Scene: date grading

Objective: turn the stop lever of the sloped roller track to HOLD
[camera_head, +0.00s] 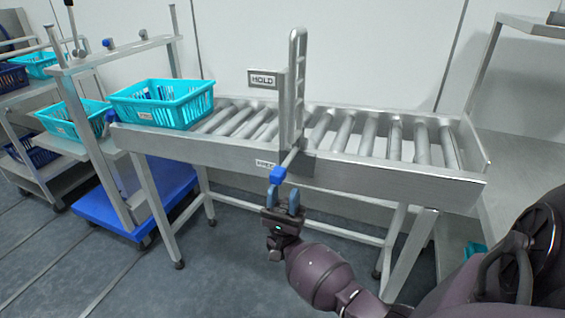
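The sloped roller track (390,178) is a grey metal frame with several rollers. Its stop lever (278,174) has a blue knob on a short rod that points toward me at the front rail. A tall slotted metal stop plate (298,85) stands upright across the rollers above it. A second label (264,164) on the front rail is partly covered by the lever and unreadable. My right gripper (283,191) is just below the blue knob, fingers apart and pointing up at it; contact is unclear. My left gripper is out of view.
A turquoise basket (162,108) sits on the left end of the rollers. Further left are a rack holding another turquoise basket (75,122) and a blue wheeled base (110,208). A metal table (520,150) stands at the right. Rollers right of the plate are clear.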

